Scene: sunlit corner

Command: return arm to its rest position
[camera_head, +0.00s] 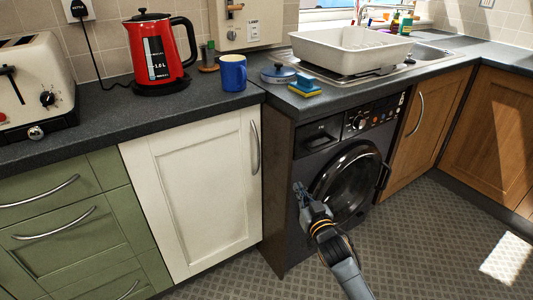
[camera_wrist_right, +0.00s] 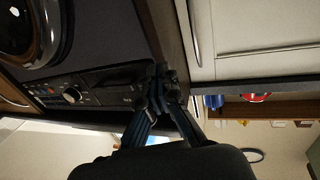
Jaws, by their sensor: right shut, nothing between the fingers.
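My right gripper (camera_head: 299,188) is in front of the dark washing machine (camera_head: 315,165), left of its round door. Its arm comes up from the bottom of the head view. The fingers are shut and hold nothing. In the right wrist view the fingertips (camera_wrist_right: 163,86) meet, with the machine's control panel (camera_wrist_right: 75,92) to the left and the white cupboard door (camera_wrist_right: 250,35) to the right. That view is turned nearly upside down. I cannot tell from the head view how far the fingers are from the machine. My left gripper is not in view.
The counter (camera_head: 150,118) holds a toaster (camera_head: 35,90), a red kettle (camera_head: 158,55), a blue mug (camera_head: 232,72), a sponge (camera_head: 304,86) and a white basin (camera_head: 350,48). The counter edge and cupboard handles (camera_head: 254,145) stick out nearby. Patterned floor (camera_head: 425,240) is clear at right.

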